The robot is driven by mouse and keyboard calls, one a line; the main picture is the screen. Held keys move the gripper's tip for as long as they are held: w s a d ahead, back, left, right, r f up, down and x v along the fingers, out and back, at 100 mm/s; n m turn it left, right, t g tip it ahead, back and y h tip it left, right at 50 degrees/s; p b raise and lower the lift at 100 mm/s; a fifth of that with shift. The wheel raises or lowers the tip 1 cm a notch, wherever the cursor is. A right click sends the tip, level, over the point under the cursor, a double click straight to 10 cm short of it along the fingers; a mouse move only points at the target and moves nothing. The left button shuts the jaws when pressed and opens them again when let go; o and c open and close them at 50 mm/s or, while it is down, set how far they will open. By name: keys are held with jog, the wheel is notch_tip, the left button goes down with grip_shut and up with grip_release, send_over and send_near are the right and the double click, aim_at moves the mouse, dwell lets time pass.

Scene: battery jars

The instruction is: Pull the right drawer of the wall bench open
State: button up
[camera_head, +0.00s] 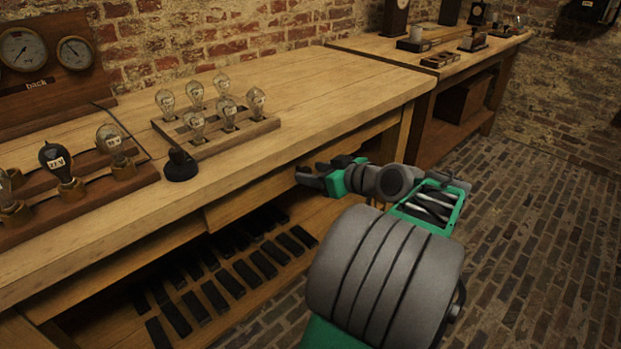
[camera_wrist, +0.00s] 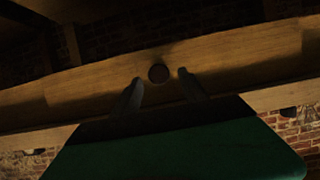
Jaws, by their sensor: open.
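The wall bench (camera_head: 330,85) has a light wooden top with drawer fronts under its front edge. The right drawer's front (camera_head: 245,202) is a plain wooden board that looks shut or nearly so; my gripper and arm hide part of it. In the wrist view, a round dark knob (camera_wrist: 158,73) stands on the drawer front (camera_wrist: 230,52). My gripper (camera_head: 307,172) is at the drawer front, its fingers open on either side of the knob. A gap shows between the knob and each finger, so it is not clasped.
Glass bulbs (camera_head: 197,122) stand in a wooden rack on the bench, with a dark round object (camera_head: 180,165) beside it. Dark blocks (camera_head: 247,272) fill the shelf below. A second bench (camera_head: 460,60) stands at the back right. The brick floor (camera_head: 540,220) is clear.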

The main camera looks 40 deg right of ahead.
jog(key=shift+x, duration=1)
jog(key=shift+s, duration=0.1)
jog(key=shift+c, duration=0.2)
grip_shut()
